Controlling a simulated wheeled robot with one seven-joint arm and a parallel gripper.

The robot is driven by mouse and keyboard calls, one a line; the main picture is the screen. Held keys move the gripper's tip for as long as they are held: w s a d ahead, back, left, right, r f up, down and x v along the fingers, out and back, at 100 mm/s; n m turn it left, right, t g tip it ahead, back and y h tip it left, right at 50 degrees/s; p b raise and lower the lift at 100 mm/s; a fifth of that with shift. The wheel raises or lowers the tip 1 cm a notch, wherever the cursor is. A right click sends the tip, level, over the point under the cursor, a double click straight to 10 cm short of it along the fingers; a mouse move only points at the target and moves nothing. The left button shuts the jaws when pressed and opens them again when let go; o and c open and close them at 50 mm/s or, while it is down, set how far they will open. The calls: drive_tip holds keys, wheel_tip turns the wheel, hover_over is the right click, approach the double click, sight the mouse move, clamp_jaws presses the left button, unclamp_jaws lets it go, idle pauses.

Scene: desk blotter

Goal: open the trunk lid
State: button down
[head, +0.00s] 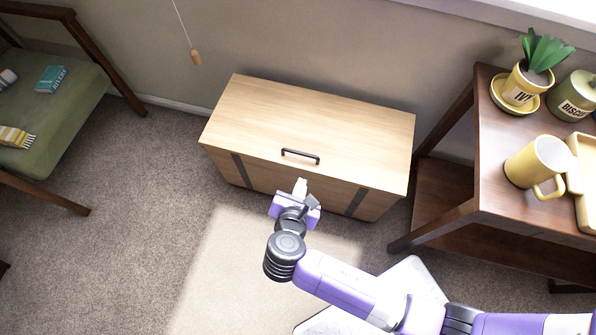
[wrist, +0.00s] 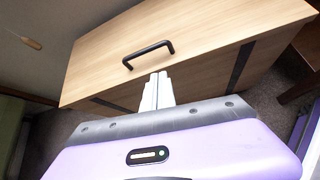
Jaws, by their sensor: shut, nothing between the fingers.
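The wooden trunk (head: 290,180) stands on the carpet against the wall, with two dark straps on its front. Its light wood lid (head: 320,116) lies flat and closed. A dark bar handle (head: 300,156) is fixed near the lid's front edge; it also shows in the wrist view (wrist: 148,54). My gripper (head: 300,184) is shut and empty, just in front of the trunk and below the handle in the picture. In the wrist view the closed fingertips (wrist: 159,76) point at the lid's front edge, short of the handle. They appear apart from the handle.
A dark wood shelf table (head: 490,165) with a yellow mug (head: 536,163), a potted plant (head: 522,85) and a biscuit jar (head: 573,97) stands right of the trunk. A green-cushioned chair (head: 60,118) is at left. A cord pull (head: 195,57) hangs behind the lid. Carpet left of the trunk is clear.

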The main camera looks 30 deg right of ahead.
sight(300, 167)
drive_tip(key=shift+n+h, duration=0.7)
drive_tip(key=shift+h, duration=0.1)
drive_tip(key=w+d+f+b, duration=0.1)
drive_tip(key=w, duration=0.1)
drive_tip(key=w+d+f+b, duration=0.2)
drive_tip(key=w, duration=0.1)
drive_tip(key=w+d+f+b, duration=0.1)
drive_tip(key=w+f+b, duration=0.1)
drive_tip(key=w, duration=0.1)
drive_tip(key=shift+w+d, duration=0.2)
drive_tip(key=shift+r, duration=0.15)
